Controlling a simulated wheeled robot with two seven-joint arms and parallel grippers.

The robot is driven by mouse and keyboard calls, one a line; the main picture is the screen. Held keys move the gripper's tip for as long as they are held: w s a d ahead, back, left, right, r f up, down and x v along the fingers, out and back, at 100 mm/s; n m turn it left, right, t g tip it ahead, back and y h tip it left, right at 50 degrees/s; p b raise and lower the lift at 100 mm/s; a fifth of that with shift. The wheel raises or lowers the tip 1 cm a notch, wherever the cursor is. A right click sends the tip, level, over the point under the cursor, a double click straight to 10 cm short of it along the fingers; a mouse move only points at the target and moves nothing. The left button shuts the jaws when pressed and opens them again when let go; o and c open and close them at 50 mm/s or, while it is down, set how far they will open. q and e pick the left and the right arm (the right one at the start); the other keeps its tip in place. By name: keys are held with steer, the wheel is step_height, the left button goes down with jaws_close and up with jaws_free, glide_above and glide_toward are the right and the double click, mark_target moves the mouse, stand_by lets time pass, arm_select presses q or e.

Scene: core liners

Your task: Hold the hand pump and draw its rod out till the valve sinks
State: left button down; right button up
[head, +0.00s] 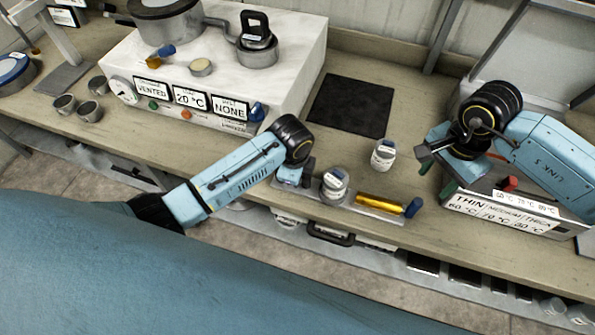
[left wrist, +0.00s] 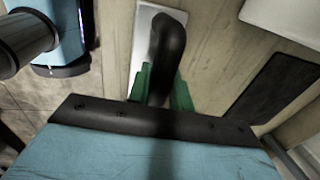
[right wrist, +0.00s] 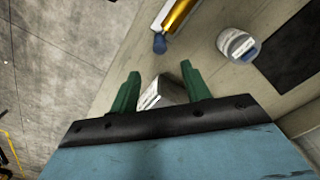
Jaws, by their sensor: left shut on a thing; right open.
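The hand pump lies near the table's front edge, with a gold barrel (head: 380,203) and a blue knob (head: 413,207) at its right end. The barrel (right wrist: 180,12) and knob (right wrist: 160,43) also show in the right wrist view. My left gripper (head: 296,180) is at the left end of the pump's plate. In the left wrist view its green fingers are shut on a black handle (left wrist: 168,45), apparently the pump's. My right gripper (head: 437,168) is open and empty, right of the knob and apart from it. I cannot tell which part is the valve.
A white unit (head: 285,75) with displays reading VENTED, 20 °C and NONE stands at the back left. A labelled jar (head: 383,154) stands behind the pump, near a black mat (head: 352,106). A THIN/MEDIUM/THICK box (head: 500,215) is below my right gripper.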

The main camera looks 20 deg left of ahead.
mark_target(419, 202)
step_height(419, 202, down, 11)
steer(key=n, duration=0.4)
steer(key=shift+f+n, duration=0.1)
steer(key=shift+n, duration=0.3)
stand_by(0.5)
jaws_close()
arm_select(q)
steer(key=shift+a, duration=0.15)
arm_select(e)
steer(key=shift+d, duration=4.15)
steer(key=o, duration=0.6)
jaws_free()
steer(key=shift+a, duration=0.1)
steer(key=shift+o, duration=0.2)
